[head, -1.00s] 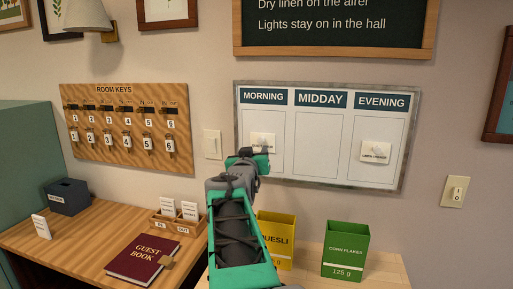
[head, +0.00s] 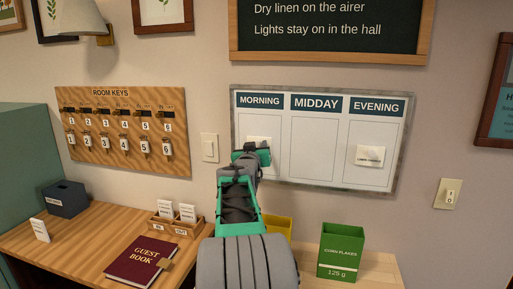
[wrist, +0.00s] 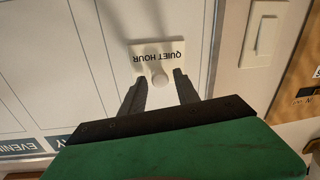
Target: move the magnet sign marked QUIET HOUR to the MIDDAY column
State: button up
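The white QUIET HOUR magnet sign (wrist: 158,55) with a round knob (wrist: 159,79) is on the board in the MORNING column; the wrist view shows it upside down. In the head view its top edge (head: 259,139) shows above my gripper, which hides the rest. My gripper (wrist: 160,80) is open, its two dark fingers on either side of the knob, with a gap visible; I cannot tell how far the tips are from the board. The MIDDAY column (head: 315,150) is bare under its dark header (head: 316,103).
Another white sign (head: 370,156) is in the EVENING column. Light switches (head: 209,148) (head: 448,194) flank the board, and the key rack (head: 122,130) hangs to the left. Below stand a yellow box (head: 280,228), partly hidden by my arm, and a green CORN FLAKES box (head: 341,250).

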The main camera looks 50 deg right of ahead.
grip_shut()
dwell(0.7)
dwell(1.1)
